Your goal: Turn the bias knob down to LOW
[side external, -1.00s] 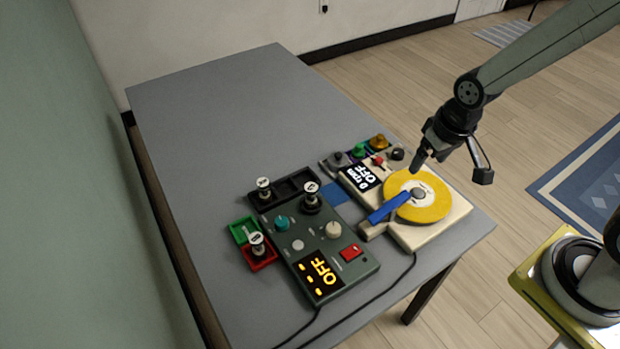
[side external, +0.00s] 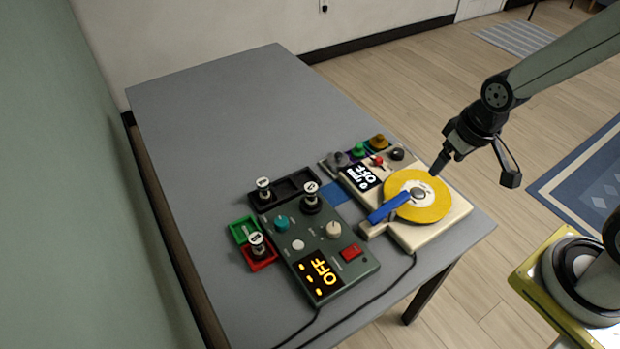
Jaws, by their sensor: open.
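My gripper (side external: 438,169) is in the air above the yellow disc's far right side, to the right of the green box. It is open and touches no knob.
A cream turntable device with a yellow disc (side external: 432,205), blue arm (side external: 389,207) and OFF display stands right of the box. The table (side external: 215,130) is clear at the back.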

